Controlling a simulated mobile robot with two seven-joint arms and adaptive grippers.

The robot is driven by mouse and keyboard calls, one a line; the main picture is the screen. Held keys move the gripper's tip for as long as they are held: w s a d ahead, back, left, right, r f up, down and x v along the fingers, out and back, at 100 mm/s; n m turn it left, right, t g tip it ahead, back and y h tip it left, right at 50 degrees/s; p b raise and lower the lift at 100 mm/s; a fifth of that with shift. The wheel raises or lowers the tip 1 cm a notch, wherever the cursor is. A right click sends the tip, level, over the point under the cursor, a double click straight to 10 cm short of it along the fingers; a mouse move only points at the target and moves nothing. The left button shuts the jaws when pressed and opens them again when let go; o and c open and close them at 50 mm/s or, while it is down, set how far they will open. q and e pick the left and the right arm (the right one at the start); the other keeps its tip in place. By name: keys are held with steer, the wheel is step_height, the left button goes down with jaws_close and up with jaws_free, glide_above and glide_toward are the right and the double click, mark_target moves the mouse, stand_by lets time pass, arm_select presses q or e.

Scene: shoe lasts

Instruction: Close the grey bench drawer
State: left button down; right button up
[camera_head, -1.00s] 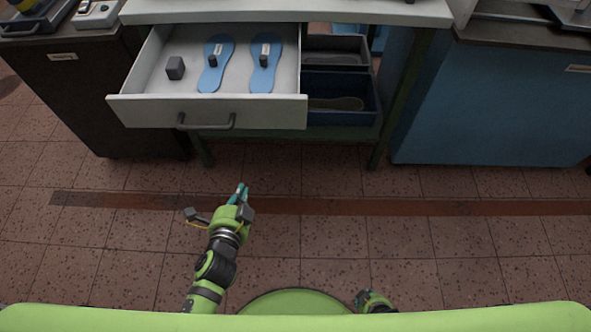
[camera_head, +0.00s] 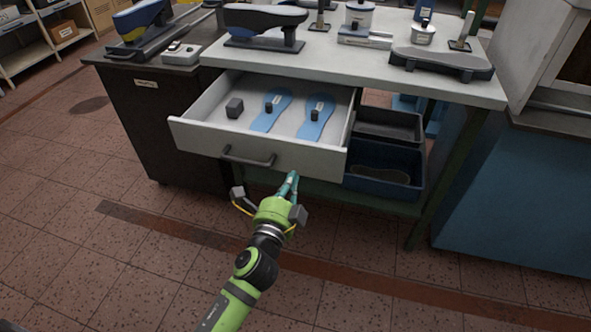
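The grey bench drawer (camera_head: 312,157) stands pulled out from under the bench top, with a dark bar handle (camera_head: 248,158) on its front. Inside lie two blue sole-shaped pieces, one on the left (camera_head: 266,118) and one on the right (camera_head: 312,124), each with a small dark block on it, and a separate dark grey block (camera_head: 234,108). My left gripper (camera_head: 291,181) is in front of and below the drawer front, a little right of the handle. Its teal fingers look close together, but any gap is unclear. I see nothing held. My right gripper is out of view.
Grey and blue bins (camera_head: 385,165) sit under the bench, right of the drawer. A dark cabinet (camera_head: 165,120) stands left, a blue one (camera_head: 510,190) right. The tiled floor in front is clear.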

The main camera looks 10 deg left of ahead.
mark_target(299, 164)
arm_select(q)
steer(key=shift+w+d, duration=0.1)
steer(key=shift+w, duration=1.65)
